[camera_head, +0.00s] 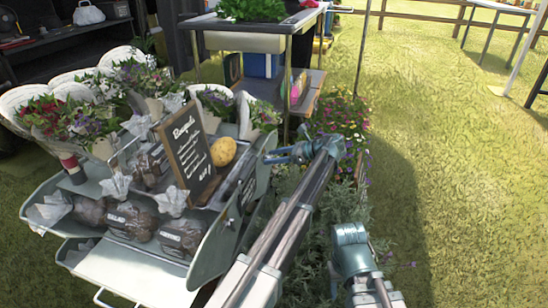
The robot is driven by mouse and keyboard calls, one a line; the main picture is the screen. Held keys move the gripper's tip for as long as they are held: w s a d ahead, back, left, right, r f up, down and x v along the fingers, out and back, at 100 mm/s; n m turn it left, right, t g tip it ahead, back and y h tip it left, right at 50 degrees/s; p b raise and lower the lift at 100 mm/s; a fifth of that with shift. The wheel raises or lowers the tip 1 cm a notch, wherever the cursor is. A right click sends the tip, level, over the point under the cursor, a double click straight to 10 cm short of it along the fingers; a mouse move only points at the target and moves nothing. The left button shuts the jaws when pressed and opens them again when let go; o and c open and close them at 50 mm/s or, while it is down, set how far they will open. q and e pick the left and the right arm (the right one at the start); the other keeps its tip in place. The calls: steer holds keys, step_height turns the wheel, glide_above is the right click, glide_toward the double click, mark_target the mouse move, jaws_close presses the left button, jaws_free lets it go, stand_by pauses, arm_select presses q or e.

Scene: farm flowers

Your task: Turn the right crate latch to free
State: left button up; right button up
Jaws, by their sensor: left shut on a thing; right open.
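The flower cart (213,252) with grey metal trays fills the left half of the head view. My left gripper (275,157) reaches leftward to the cart's right edge, beside the tray wall. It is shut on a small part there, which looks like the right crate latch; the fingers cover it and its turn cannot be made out. My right arm shows at the lower right, apart from the cart; its gripper fingers are not visible.
Bouquets (128,84), wrapped loaves (132,220), a chalkboard sign (187,153) and a potato-like item (223,151) crowd the cart. A metal table (240,41) stands behind. Flowering plants (340,130) grow beside my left arm. Open grass (450,180) lies to the right.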

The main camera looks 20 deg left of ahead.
arm_select(q)
steer(key=shift+s+f+n+t+b, duration=0.15)
steer(key=shift+n+t+b, duration=0.3)
steer(key=shift+n+t, duration=0.55)
steer(key=shift+s+n+t+b, duration=0.15)
steer(key=shift+n+t+b, duration=0.35)
steer(key=shift+n, duration=0.8)
arm_select(e)
steer(key=shift+f, duration=0.85)
arm_select(q)
steer(key=shift+t, duration=0.3)
steer(key=o, duration=1.4)
steer(key=shift+c, duration=0.2)
